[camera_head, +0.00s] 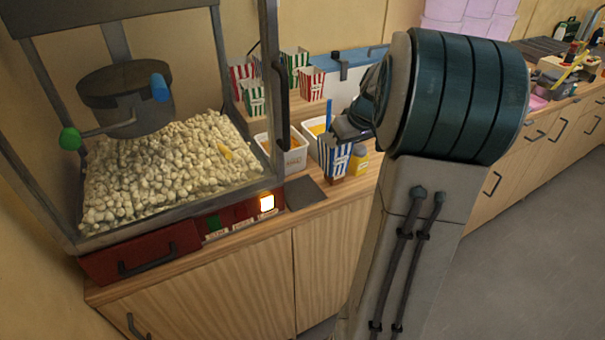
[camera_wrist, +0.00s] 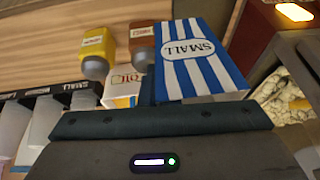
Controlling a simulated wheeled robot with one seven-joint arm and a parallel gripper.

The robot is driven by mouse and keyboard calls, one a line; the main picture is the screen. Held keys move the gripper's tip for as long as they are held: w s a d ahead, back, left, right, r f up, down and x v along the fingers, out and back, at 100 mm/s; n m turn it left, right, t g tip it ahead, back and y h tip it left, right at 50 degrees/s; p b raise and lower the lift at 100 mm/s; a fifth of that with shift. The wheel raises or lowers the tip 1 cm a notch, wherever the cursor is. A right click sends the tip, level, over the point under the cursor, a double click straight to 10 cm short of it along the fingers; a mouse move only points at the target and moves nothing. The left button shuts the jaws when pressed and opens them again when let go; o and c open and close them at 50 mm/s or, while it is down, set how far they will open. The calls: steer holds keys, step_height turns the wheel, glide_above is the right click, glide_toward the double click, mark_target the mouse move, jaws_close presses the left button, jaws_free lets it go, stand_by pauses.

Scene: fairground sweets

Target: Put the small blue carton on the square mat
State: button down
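In the wrist view a dark finger of my gripper (camera_wrist: 150,90) lies against the carton's left edge; the other finger is hidden. The carton appears held and slightly tilted, overlapping a brown bottle (camera_wrist: 143,38). The square mat, dark grey (camera_head: 304,192), lies bare on the counter in front of the carton, left of it.
A yellow bottle (camera_head: 358,161) stands close to the carton. A white tub (camera_head: 283,155) is behind the mat. The popcorn machine (camera_head: 180,250) borders the mat on the left. Red and green striped cartons (camera_head: 312,84) stand at the back.

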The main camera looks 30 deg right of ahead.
mark_target(323, 145)
steer(key=shift+w+a+f+p, duration=0.35)
steer(key=shift+w+a+f, duration=0.65)
steer(key=shift+f, duration=0.55)
steer(key=shift+w+a+f+p, duration=0.4)
steer(key=shift+w+a+f, duration=0.35)
steer(key=shift+a+f, duration=0.6)
steer(key=shift+w+a+f+p, duration=0.35)
steer(key=shift+w+a+f, duration=0.6)
steer(key=shift+f, duration=0.75)
steer(key=shift+f, duration=0.1)
steer(key=c, duration=2)
jaws_free()
steer(key=o, duration=0.3)
steer(key=b+v, duration=0.1)
steer(key=v, duration=1.1)
steer(key=shift+s, duration=0.1)
